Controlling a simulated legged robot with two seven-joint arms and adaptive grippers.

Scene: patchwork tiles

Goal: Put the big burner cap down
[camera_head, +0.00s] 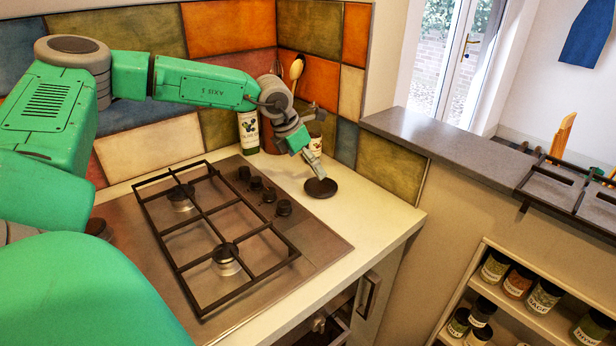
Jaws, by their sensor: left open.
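A dark round burner cap (321,188) lies flat on the pale counter, to the right of the hob (317,244). My left gripper (315,168) is open, just above and behind the cap, its fingertips at or very near the cap's top. I cannot tell whether they touch it. Two burners (226,256) and (181,195) show under the black grate (190,266). My right gripper is not in view.
Several black knobs (284,207) stand on the hob's right side. A bottle (248,134) and a utensil holder stand in the back corner by the tiled wall. Bare counter (370,215) lies right of the cap. Spice jars (544,297) fill a low shelf.

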